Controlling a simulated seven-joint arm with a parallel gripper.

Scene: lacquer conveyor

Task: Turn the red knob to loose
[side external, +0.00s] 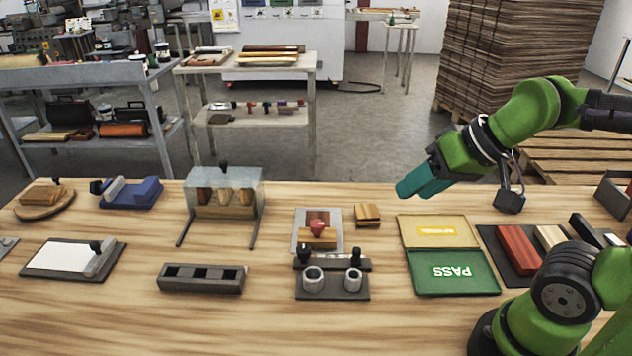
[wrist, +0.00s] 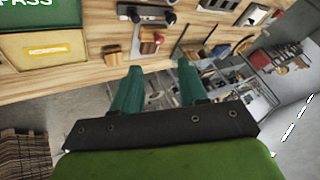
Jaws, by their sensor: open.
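The red knob (side external: 318,228) sits on a small clamp fixture (side external: 303,243), above a wooden block, near the middle of the table. It looks small and red in the wrist view (wrist: 158,38). Any marking for loose is too small to read. My gripper (side external: 403,190) is in the air above the table, to the right of the knob and well apart from it. Its teal fingers are spread with nothing between them in the wrist view (wrist: 160,68).
A loose wooden block (side external: 367,214) lies right of the fixture. A grey holder with two rings (side external: 333,287) stands in front. The yellow tray (side external: 438,219) and green PASS tray (side external: 453,287) lie to the right. A clear-covered box (side external: 225,188) stands to the left.

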